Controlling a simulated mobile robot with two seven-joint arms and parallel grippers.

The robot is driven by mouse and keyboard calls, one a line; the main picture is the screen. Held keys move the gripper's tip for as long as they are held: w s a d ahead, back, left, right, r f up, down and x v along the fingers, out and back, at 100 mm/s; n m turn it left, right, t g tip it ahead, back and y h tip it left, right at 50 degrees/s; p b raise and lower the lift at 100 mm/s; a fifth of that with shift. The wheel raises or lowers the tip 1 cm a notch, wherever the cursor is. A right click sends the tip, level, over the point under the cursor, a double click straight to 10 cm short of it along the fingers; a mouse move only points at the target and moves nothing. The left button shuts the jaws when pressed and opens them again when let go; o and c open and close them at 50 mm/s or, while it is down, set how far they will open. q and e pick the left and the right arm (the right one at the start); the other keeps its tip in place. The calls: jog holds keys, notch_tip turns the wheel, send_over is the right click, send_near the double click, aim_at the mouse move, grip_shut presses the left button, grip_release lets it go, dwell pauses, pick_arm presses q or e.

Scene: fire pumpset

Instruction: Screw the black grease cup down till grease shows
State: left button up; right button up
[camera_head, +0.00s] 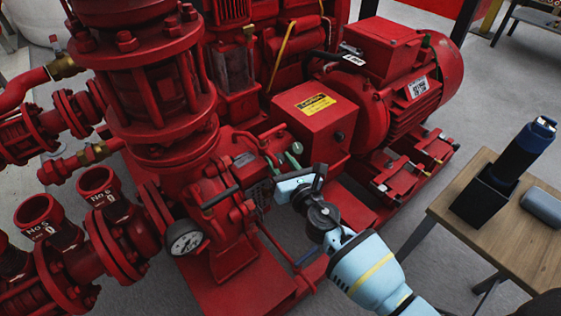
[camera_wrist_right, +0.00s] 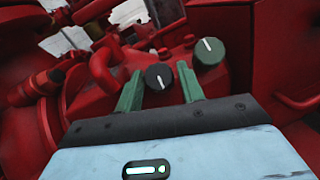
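The black grease cup (camera_wrist_right: 158,76) is a small round cap with a white line, on the red pump housing in the right wrist view. A green cup (camera_wrist_right: 209,51), also with a white line, sits just to its right and a little farther off. My right gripper (camera_wrist_right: 160,83) has its two green fingers on either side of the black cup, with a small gap showing on each side. It also shows in the head view (camera_head: 281,164), reaching the pump from the right, where I cannot make out the black cup. No grease can be made out. My left gripper is not in view.
A red box with a yellow caution label (camera_head: 316,104) stands just behind my right gripper. A pressure gauge (camera_head: 185,238) is at the lower left. A wooden table (camera_head: 520,225) at the right holds a black holder with a dark blue cylinder and a grey-blue object.

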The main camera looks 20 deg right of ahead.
dwell(0.3)
